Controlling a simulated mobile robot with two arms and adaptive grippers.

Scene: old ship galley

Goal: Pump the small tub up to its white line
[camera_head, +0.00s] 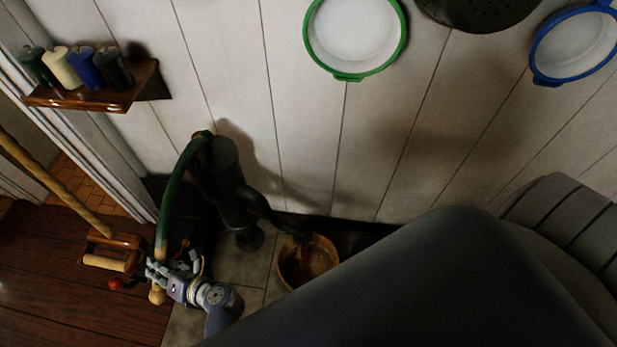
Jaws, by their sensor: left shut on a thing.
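The dark hand pump (228,185) stands against the white plank wall. Its long green handle (176,182) curves down to the left and ends in a pale wooden grip with a knob. My left gripper (164,270) is shut on the handle's lower end, just above the knob. The pump's dark spout (285,226) reaches right, over the small wooden tub (331,250) on the floor. The tub's inside is brown and dim; I cannot make out the white line or the water level. My right gripper is not in view.
A wooden shelf (142,82) with several coloured canisters juts from the wall at upper left. Green-rimmed (355,35) and blue-rimmed (578,45) pans hang on the wall. A long-handled wooden tool (60,188) and a red ball (115,284) are left of my gripper.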

